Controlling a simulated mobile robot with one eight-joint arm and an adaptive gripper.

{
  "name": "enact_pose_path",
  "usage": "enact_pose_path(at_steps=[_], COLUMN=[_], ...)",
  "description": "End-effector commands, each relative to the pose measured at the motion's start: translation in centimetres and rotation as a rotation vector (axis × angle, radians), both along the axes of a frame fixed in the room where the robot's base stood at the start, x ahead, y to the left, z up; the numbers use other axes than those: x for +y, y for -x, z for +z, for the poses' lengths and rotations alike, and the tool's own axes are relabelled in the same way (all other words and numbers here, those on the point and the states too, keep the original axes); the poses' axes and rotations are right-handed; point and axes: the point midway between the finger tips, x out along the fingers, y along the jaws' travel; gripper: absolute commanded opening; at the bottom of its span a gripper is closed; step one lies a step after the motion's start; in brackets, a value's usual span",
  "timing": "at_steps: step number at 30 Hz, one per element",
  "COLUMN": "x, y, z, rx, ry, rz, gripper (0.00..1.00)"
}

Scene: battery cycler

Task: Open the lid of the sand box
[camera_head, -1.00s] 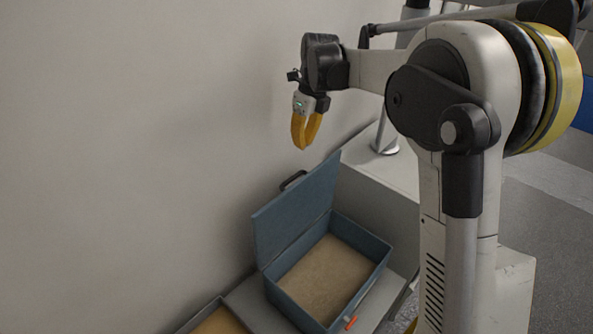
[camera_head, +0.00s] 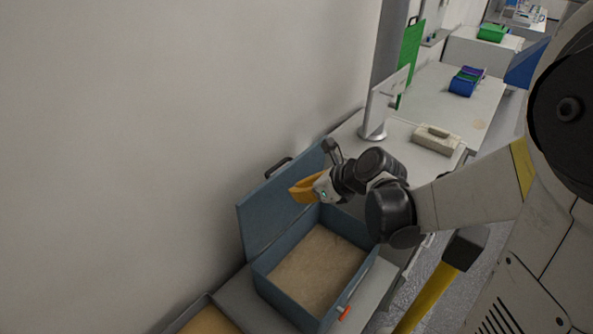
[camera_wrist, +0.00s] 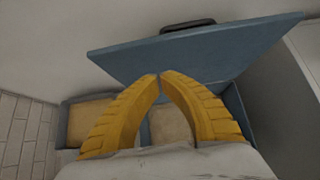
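The blue sand box (camera_head: 278,299) stands on a grey surface near the wall, with tan sand (camera_head: 318,268) inside. Its blue lid (camera_head: 262,215) is raised, standing steeply along the wall side, with a dark handle (camera_head: 279,167) on its upper edge. The lid also fills the upper part of the wrist view (camera_wrist: 190,58). My gripper (camera_head: 293,193), with yellow fingers, is in front of the lid and above the box. Its fingertips nearly meet in the wrist view (camera_wrist: 160,76), with nothing between them. Whether it touches the lid cannot be told.
Another open box with tan contents (camera_head: 208,322) is at the lower left. Behind the sand box is a table with a monitor (camera_head: 376,112) and a beige device (camera_head: 436,140). An orange-red piece (camera_head: 344,313) is at the box's front right corner. The wall is close at left.

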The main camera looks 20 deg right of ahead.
Motion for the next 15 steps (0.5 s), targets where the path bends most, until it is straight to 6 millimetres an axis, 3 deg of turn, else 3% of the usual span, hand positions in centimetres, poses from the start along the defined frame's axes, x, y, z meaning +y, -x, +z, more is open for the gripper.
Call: enact_pose_path(at_steps=[4,9,15], x=[1.4,2.8,3.4], y=[-1.9,-3.8,-4.7], z=[-2.1,-1.6,-1.4], rx=[0.000,0.001,0.000], ry=[0.000,0.001,0.000], rz=[0.003,0.003,0.000], gripper=[0.00,0.00,0.00])
